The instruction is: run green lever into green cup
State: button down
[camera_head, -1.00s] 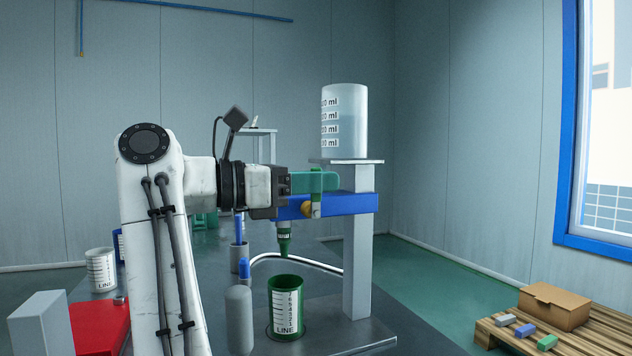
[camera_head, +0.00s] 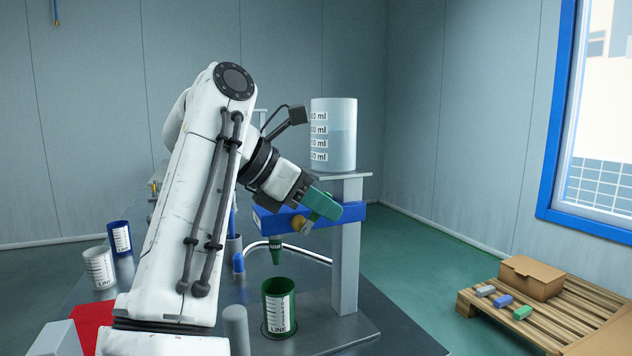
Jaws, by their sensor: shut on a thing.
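The green cup (camera_head: 270,290), with a white scale label, stands upright on the bench plate. A green nozzle (camera_head: 276,256) hangs above it from the blue block (camera_head: 352,211); I see no stream between them. My gripper (camera_head: 322,204) is tilted down to the right at the front of the block, its teal fingers shut on the green lever (camera_head: 313,216), which is mostly hidden by the fingers. A brass-coloured knob (camera_head: 298,222) sits beside it. The tank (camera_head: 333,140) on the stand above holds pale liquid.
A grey post (camera_head: 346,260) carries the block and tank. A grey cylinder (camera_head: 235,328) stands left of the green cup. White (camera_head: 100,268) and blue (camera_head: 120,238) cups are at the left. A pallet (camera_head: 560,315) with a box is at the right.

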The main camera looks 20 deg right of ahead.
jog(key=shift+d+f+y+p, duration=0.2)
jog(key=shift+y+p, duration=0.25)
jog(key=shift+y, duration=0.2)
jog(key=shift+d+f+y+p, duration=0.1)
jog(key=shift+d+y+p, duration=0.05)
jog(key=shift+y+p, duration=0.4)
jog(key=shift+f, duration=0.1)
jog(key=c, duration=1.2)
grip_release()
jog(key=shift+c, duration=0.2)
jog(key=p+v, duration=0.2)
jog(key=v, duration=0.8)
jog(key=shift+a+r, duration=0.15)
jog(key=shift+r, duration=0.25)
